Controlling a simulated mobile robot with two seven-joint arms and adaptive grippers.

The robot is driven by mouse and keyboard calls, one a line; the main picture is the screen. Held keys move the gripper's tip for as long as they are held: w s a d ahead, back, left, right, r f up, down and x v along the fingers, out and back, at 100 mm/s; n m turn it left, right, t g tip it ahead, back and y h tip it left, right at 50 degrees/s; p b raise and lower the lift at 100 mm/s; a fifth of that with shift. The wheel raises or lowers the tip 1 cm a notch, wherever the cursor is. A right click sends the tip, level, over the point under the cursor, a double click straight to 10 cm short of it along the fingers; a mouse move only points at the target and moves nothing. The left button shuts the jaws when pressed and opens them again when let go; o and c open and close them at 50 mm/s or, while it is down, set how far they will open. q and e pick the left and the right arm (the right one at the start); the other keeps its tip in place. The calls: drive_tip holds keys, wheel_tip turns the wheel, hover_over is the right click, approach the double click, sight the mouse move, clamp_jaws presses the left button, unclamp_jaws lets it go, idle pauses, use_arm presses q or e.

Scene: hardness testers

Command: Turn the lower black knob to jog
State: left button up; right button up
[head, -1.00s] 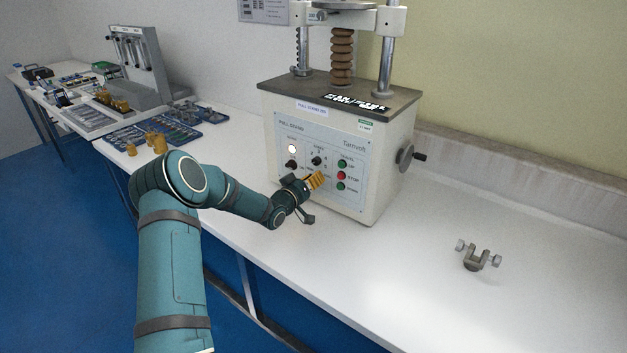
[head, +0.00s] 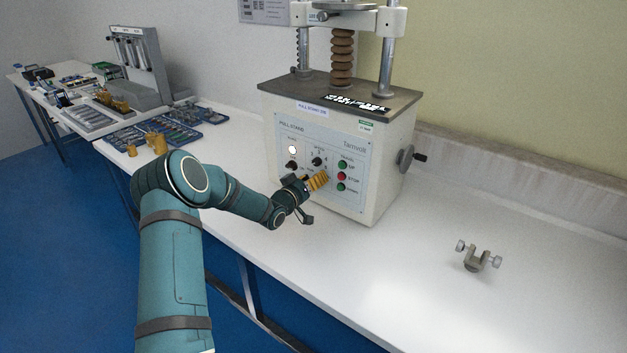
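The grey pull stand (head: 385,150) stands on the white bench, with a control panel on its front. Two black knobs show on the panel: a left one (head: 291,165) below the white lit lamp, and one (head: 317,161) to its right, slightly higher. My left gripper (head: 318,181) has its orange fingers at the panel, just below the right-hand knob. Whatever it touches there is hidden behind the fingers, and a knob behind them cannot be made out. Whether the fingers are open or closed on something cannot be told. My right gripper is not in view.
Green and red buttons (head: 342,176) are close to the right of my fingers. A side crank (head: 407,158) sticks out on the right of the stand. A metal clevis part (head: 478,257) lies on the bench at right. Tool trays (head: 180,120) lie at left.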

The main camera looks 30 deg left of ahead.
use_arm(q)
drive_tip(key=shift+s, duration=0.1)
drive_tip(key=s+a, duration=0.1)
drive_tip(key=s, duration=1)
drive_tip(key=shift+s, duration=0.4)
